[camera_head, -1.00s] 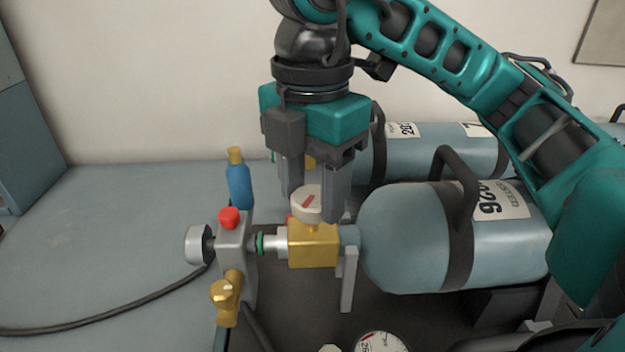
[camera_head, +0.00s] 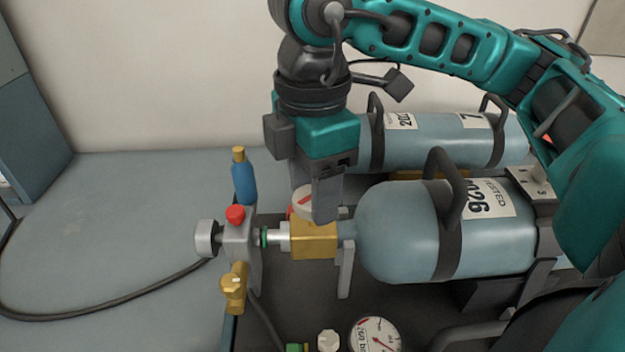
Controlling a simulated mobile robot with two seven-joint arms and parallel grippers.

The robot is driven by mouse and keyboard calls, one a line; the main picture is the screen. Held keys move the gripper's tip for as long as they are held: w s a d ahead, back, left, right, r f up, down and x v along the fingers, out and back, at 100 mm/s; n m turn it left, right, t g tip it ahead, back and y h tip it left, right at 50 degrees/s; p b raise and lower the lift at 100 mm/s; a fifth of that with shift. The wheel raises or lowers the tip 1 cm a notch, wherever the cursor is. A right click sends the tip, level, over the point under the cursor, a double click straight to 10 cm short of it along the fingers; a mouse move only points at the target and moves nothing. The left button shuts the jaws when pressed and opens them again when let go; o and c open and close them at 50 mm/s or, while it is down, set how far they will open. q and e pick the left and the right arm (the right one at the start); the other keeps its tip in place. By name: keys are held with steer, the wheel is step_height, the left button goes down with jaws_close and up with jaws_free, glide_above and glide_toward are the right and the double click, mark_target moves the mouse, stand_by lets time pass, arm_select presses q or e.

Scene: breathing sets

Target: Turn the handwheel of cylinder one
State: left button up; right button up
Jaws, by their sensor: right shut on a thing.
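The near blue-grey cylinder (camera_head: 402,235) lies on its side with its neck to the left. A brass valve block (camera_head: 313,240) sits at its neck. On top of the block is a pale round handwheel (camera_head: 304,200) with a red mark. My right gripper (camera_head: 311,198) points straight down and is shut on the handwheel, one finger on its near right side, the other mostly hidden behind. The near finger covers part of the wheel. No number one shows on the cylinder. My left gripper is not in view.
A grey regulator block (camera_head: 240,240) with a red button, blue part and brass fitting joins the valve on the left. A second cylinder (camera_head: 440,140) lies behind. A gauge (camera_head: 376,338) is at the bottom. A dark hose (camera_head: 110,302) crosses the left surface, otherwise clear.

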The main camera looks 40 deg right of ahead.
steer(key=o, duration=1)
steer(key=shift+o, duration=0.2)
steer(key=shift+r, duration=0.3)
step_height(320, 180, up, 12)
steer(key=p, duration=0.2)
steer(key=shift+r, duration=0.15)
